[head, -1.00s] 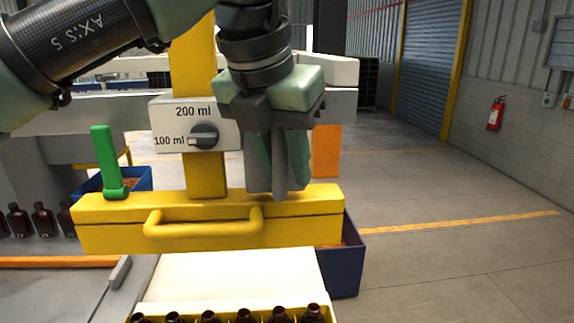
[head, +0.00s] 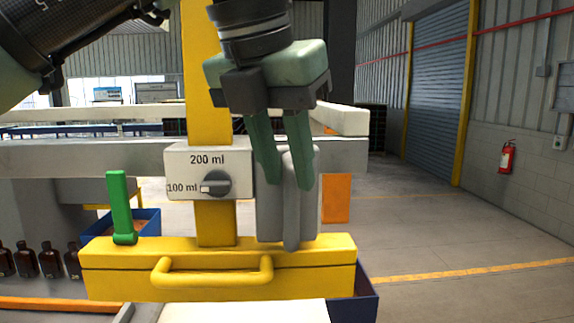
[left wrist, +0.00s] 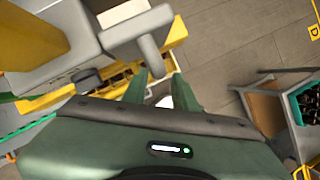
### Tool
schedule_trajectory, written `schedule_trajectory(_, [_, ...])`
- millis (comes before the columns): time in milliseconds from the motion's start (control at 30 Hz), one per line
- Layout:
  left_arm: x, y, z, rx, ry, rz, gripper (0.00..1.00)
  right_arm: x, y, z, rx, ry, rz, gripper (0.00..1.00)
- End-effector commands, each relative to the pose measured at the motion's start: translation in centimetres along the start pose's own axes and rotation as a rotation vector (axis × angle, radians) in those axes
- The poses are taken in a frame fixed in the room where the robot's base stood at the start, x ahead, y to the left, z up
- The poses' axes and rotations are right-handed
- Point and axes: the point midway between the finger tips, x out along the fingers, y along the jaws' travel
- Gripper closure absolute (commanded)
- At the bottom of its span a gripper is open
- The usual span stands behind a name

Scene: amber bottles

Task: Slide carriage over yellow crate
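The carriage is a yellow beam (head: 110,276) with a front handle (head: 212,282), a yellow post (head: 209,70) and a grey dial box (head: 180,170) marked 200 ml and 100 ml. A grey lever-like piece (head: 292,225) stands at its right end. My left gripper (head: 288,183) is open and empty, its fingers pointing down by the upper part of this grey piece. In the left wrist view, the open fingers (left wrist: 160,92) lie below the grey piece's rounded end (left wrist: 151,52). Yellow edges with dark bottle shapes (left wrist: 116,80) show beyond, partly hidden. My right gripper is out of view.
A green lever (head: 118,205) stands on the beam's left end. Brown bottles (head: 50,262) stand at far left. A blue bin (head: 366,298) is behind the beam's right end. A white panel (head: 240,313) lies in front. Open floor (head: 440,235) is at right.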

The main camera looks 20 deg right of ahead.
Motion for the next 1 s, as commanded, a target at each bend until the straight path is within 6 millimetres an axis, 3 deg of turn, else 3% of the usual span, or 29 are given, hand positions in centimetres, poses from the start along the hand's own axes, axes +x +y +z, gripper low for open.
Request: schedule_trajectory(1000, [-7.4,0.0,0.1,-0.001,-0.001,0.0,0.73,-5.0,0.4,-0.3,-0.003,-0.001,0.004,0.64])
